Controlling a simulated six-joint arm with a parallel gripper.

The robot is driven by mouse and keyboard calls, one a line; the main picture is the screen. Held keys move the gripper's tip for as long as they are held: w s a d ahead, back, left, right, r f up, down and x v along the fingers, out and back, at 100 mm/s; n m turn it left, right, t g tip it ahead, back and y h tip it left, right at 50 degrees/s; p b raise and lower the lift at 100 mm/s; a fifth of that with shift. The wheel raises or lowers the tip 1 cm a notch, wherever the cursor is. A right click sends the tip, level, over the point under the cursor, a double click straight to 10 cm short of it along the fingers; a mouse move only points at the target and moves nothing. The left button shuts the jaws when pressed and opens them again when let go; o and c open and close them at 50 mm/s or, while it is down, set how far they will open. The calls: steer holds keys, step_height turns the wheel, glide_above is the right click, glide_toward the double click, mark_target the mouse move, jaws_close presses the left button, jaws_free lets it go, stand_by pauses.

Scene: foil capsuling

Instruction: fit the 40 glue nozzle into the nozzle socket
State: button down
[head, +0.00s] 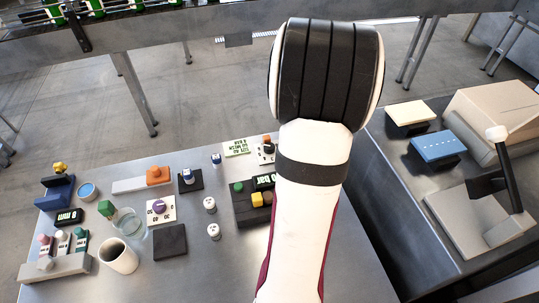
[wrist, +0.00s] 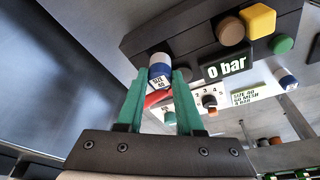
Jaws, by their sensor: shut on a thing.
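In the wrist view my gripper (wrist: 156,88) has two green fingers, shut on a small blue-and-white cylinder (wrist: 160,68), which I take to be the glue nozzle. It bears a small dark label I cannot read surely. A red piece (wrist: 156,98) shows between the fingers below it; I cannot tell whether it belongs to the nozzle. The held nozzle appears close to the dark control box (wrist: 195,42) with the "0 bar" display, but I cannot tell if they touch. In the head view my arm hides the gripper. I cannot make out the nozzle socket for certain.
The dark control box (head: 244,211) carries green, yellow and brown buttons. A white card with green print (head: 238,148) and a dial panel (head: 264,157) lie behind it. White-topped pieces, a black pad (head: 171,243) and a white cup (head: 119,258) stand left. A second table is right.

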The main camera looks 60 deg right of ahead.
steer(key=shift+f, duration=1.55)
steer(key=c, duration=0.5)
jaws_free()
steer(key=shift+f, duration=0.1)
steer(key=shift+c, duration=0.2)
steer(key=v, duration=1.2)
